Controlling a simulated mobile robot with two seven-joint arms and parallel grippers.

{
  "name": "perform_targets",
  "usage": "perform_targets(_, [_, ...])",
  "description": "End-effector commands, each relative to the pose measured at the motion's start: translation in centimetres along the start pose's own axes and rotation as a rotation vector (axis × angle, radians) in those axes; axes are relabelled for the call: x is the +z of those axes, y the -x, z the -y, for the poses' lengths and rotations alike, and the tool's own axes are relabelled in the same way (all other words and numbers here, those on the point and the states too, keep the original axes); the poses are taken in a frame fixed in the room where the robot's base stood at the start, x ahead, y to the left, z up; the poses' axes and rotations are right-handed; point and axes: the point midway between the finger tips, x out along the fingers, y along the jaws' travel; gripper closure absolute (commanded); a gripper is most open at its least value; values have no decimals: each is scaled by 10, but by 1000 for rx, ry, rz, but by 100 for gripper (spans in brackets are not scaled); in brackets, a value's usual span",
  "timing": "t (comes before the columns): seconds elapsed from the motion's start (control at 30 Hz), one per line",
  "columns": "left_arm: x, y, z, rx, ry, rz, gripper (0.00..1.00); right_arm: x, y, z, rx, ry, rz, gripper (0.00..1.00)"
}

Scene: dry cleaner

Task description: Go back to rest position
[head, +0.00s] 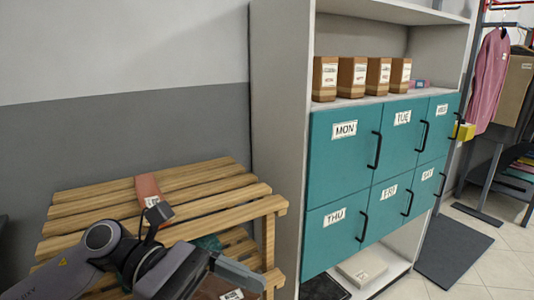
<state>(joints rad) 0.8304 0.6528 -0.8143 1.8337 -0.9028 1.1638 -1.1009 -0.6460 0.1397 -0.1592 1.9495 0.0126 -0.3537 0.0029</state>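My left arm comes in from the lower left, and its gripper (240,273) is in front of a slatted wooden rack. The grey fingers are seen side-on, so I cannot tell whether they are open or shut. A brownish thing with a white label (232,295) shows just below the fingers, cut off by the frame's bottom edge. I cannot tell whether the gripper touches it. My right gripper is not in view.
The slatted wooden rack (215,180) holds a reddish-brown labelled item (148,189). A cabinet with teal day-labelled doors (345,160) stands right of it, doors shut, with several brown boxes (352,78) above. Clear floor and a dark mat (452,247) lie at right, near hanging clothes (488,80).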

Motion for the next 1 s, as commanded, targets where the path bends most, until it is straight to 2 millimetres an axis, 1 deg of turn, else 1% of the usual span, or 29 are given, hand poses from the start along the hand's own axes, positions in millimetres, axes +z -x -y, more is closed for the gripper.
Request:
perform_targets(0.03, [3, -8, -2, 26, 95, 109, 7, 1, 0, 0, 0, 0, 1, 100])
perform_targets(0.1, [9, -12, -8, 65, 231, 254, 7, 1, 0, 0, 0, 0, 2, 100])
perform_targets(0.17, [11, -13, -14, 98, 353, 376, 7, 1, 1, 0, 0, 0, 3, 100])
perform_targets(0.27, [10, -8, -26, 149, 570, 581, 7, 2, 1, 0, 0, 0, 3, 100])
perform_targets(0.37, [-1, 3, -39, 196, 795, 785, 7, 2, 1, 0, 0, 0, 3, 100])
perform_targets(0.47, [-22, 18, -50, 240, 1028, 992, 7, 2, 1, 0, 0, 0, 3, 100])
perform_targets(0.57, [-55, 35, -58, 283, 1265, 1200, 7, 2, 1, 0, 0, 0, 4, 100])
perform_targets(0.67, [-98, 50, -58, 324, 1501, 1412, 7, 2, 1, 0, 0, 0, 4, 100])
perform_targets(0.73, [-132, 59, -53, 354, 1664, 1566, 7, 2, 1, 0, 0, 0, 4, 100])
perform_targets(0.77, [-148, 62, -49, 365, 1734, 1633, 7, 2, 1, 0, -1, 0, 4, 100])
perform_targets(0.8, [-170, 66, -42, 383, 1824, 1723, 7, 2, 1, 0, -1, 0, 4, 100])
perform_targets(0.87, [-204, 70, -28, 410, 1956, 1862, 7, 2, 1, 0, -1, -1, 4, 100])
perform_targets(0.9, [-227, 72, -17, 428, 2042, 1958, 7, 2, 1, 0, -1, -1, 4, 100])
perform_targets(0.97, [-260, 72, 4, 456, 2163, 2102, 7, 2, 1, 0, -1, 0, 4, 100])
perform_targets(1.0, [-281, 71, 19, -466, -2196, -2158, 7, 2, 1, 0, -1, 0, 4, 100])
